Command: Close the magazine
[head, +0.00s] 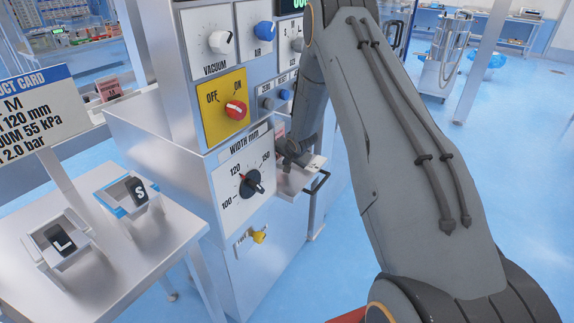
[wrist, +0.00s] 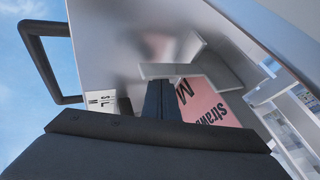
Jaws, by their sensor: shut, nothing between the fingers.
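The magazine (head: 297,180) is a pale metal drawer with a black bar handle (head: 318,186), standing out from the right side of the machine. My gripper (head: 290,150) is above it, close to the machine wall; its fingertips are hard to make out there. In the wrist view my fingers (wrist: 162,98) are together and empty, beside a pink pouch (wrist: 203,106) printed "M" and "Straw". The black handle (wrist: 42,60) is at the left of that view. Whether my fingers touch the magazine cannot be told.
The machine front carries a width dial (head: 253,182) near 120, a red on/off switch (head: 235,110) and a yellow knob (head: 259,236). A side table (head: 130,262) at left holds blocks marked L (head: 62,243) and S (head: 138,190).

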